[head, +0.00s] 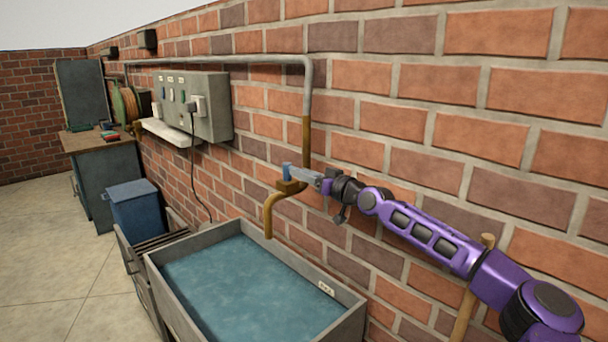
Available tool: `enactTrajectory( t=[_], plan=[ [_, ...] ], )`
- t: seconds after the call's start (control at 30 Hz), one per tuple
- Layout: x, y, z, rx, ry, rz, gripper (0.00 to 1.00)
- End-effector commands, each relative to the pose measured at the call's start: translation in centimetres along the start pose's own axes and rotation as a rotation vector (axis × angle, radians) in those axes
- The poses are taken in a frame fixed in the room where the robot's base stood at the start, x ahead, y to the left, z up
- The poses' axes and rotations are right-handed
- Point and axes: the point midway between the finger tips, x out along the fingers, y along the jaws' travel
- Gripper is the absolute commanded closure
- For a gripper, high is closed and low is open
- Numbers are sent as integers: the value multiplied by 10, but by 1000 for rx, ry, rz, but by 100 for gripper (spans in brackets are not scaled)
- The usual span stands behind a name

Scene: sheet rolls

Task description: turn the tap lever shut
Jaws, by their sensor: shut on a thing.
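The brass tap (270,212) comes off a vertical pipe on the brick wall, with its spout curving down over the basin. Its blue lever (287,171) shows at the top of the tap body. My gripper (294,173) reaches in from the right and is shut on the lever. The fingers hide part of the lever. The grey basin (338,290) below holds blue-green water or has a blue-green inside; I cannot tell which. No stream shows below the spout.
A grey panel (216,105) with a plug and hanging cable is on the wall to the left. A blue bin (136,208), a workbench (105,185) and a hose reel (127,106) stand farther left. A wooden pole (466,312) leans behind my arm. The floor at left is clear.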

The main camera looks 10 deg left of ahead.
Motion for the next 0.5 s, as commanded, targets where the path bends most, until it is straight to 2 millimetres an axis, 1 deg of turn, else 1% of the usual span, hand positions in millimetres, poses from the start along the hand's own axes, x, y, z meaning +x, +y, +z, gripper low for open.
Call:
enactTrajectory(
  t=[0.03,0.1,0.37,0.5],
  plan=[
    [0,2,2,0,-3,3,58],
    [0,2,2,0,-2,3,48],
    [-1,1,0,0,-1,2,48],
    [-11,2,0,-2,0,2,48]
  ],
)
